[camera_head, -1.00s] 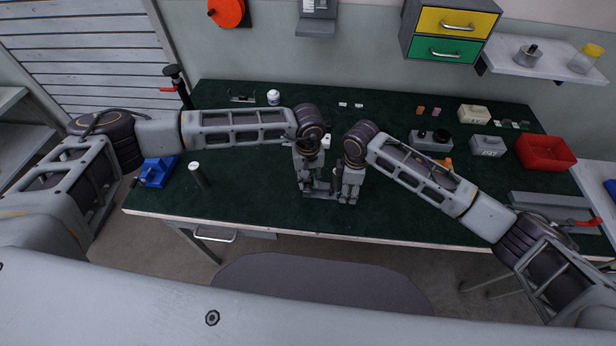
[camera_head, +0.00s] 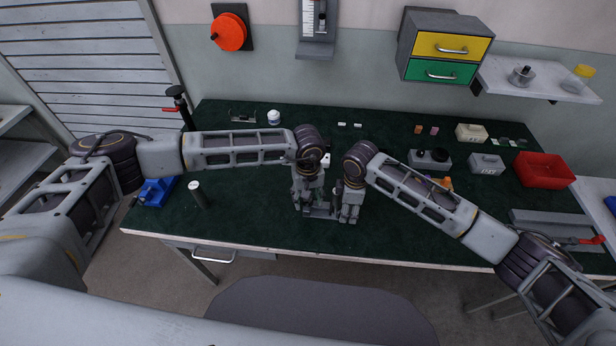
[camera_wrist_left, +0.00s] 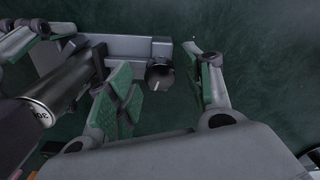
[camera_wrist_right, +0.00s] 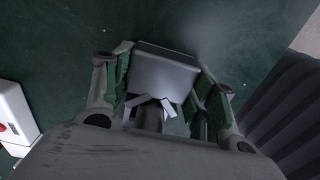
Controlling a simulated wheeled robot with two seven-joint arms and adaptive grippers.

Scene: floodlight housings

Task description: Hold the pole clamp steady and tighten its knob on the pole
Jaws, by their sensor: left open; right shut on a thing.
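The pole clamp (camera_wrist_left: 140,48) is a grey metal block on the bench, beside a dark, shiny pole (camera_wrist_left: 72,78) with a white band, in the left wrist view. Its round dark knob (camera_wrist_left: 160,74) projects from the block's near face. My left gripper (camera_head: 307,207) is open; in the left wrist view its green-padded fingers (camera_wrist_left: 168,98) stand apart, one either side of the knob, with no visible contact. My right gripper (camera_head: 349,214) is shut on the clamp; its green pads flank the block (camera_wrist_right: 162,72) in the right wrist view. The grippers largely hide the clamp in the head view.
A blue vise (camera_head: 155,191) and a dark cylinder (camera_head: 198,194) stand at the bench's left. Grey boxes (camera_head: 430,159) and a red bin (camera_head: 545,170) are at the right.

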